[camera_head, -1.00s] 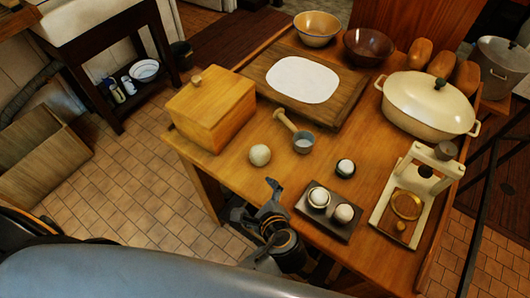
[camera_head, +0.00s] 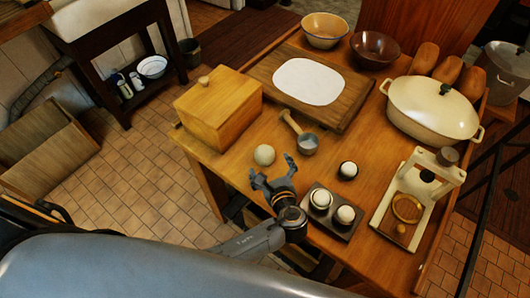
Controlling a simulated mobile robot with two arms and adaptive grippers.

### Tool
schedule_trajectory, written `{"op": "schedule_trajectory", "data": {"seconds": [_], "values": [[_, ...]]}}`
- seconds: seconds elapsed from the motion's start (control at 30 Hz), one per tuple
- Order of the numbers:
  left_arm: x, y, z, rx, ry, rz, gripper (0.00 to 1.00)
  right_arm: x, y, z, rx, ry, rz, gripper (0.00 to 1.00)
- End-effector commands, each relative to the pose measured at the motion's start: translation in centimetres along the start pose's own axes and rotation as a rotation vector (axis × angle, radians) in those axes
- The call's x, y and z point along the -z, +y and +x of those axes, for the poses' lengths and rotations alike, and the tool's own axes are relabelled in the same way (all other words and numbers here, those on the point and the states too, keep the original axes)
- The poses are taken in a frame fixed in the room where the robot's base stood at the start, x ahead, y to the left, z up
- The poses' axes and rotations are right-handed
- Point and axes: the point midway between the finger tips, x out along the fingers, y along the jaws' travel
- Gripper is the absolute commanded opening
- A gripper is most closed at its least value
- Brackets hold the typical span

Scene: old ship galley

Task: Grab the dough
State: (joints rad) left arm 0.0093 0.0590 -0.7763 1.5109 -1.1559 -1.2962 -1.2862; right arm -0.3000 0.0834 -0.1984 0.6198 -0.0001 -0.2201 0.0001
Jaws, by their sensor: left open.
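A pale, round dough ball (camera_head: 264,155) sits on the wooden table (camera_head: 235,164) near its front edge. A flat white sheet, perhaps rolled dough (camera_head: 308,81), lies on a wooden board (camera_head: 262,73) at the back. My left gripper (camera_head: 272,172) is open and empty at the table's front edge. Its fingers point toward the dough ball, just short of it, with a small gap seeming to remain. My right gripper is not in view.
A scoop (camera_head: 307,143) with a wooden handle lies right of the ball. A wooden box (camera_head: 218,110), press (camera_head: 418,200) and cream pot (camera_head: 432,107) stand around.

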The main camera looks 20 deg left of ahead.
Motion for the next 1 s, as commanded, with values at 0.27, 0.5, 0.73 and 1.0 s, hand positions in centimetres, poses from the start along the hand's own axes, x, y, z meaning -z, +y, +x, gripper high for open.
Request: {"op": "schedule_trajectory", "data": {"seconds": [0.27, 0.5, 0.73, 1.0], "values": [[-0.4, 0.0, 3.8, -0.002, -0.001, 0.0, 0.91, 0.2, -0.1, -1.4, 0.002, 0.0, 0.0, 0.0], [-0.3, 0.1, 4.1, -0.001, 0.001, -0.001, 0.91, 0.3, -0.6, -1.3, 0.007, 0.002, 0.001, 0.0], [-0.3, 0.1, 4.1, -0.001, 0.001, -0.001, 0.5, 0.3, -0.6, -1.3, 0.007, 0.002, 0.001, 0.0], [-0.3, 0.0, 4.1, -0.001, 0.0, -0.001, 0.25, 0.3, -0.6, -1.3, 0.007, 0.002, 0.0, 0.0]]}}
